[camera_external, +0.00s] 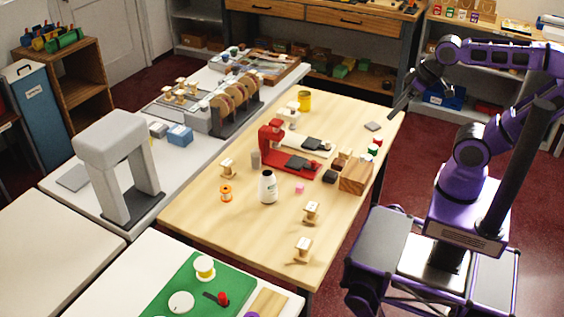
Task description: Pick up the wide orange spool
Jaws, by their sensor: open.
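A small orange spool (226,193) stands on the light wooden table, left of a white bottle with a dark top (268,187). It has an orange body with a pale label or band; at this size I cannot tell how wide it is against other spools. My gripper (398,107) hangs in the air by the table's far right corner, well away from the orange spool. It is open and appears empty; its fingers are dark and small in this view.
A wooden block (356,176) stands at the right edge, a yellow cup (304,100) at the back. The table's front left is clear.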

